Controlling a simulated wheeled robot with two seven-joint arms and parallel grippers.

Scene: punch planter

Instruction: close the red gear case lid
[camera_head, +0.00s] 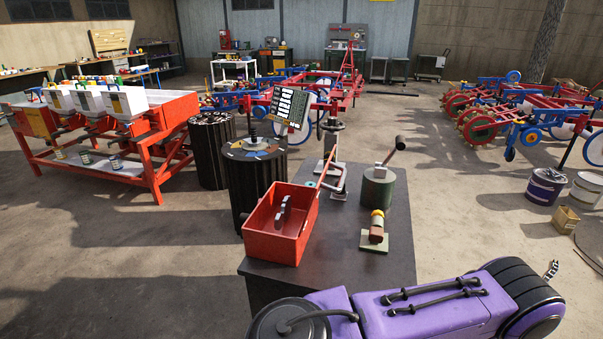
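The red gear case (262,244) is an open-topped box on the near left part of the dark grey bench top (340,270). Its inside shows, with a grey metal part (282,213) standing in it. A thin reddish strip (327,160) rises at a tilt from near the case's far right corner. It may be the lid seen edge-on, but I cannot tell. No lid covers the case.
On the bench, right of the case, stand a green cylinder with a lever (378,186), a small block with a yellow top (376,228) and a grey clamp-like tool (336,170). A dark ribbed drum (262,188) is behind left.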

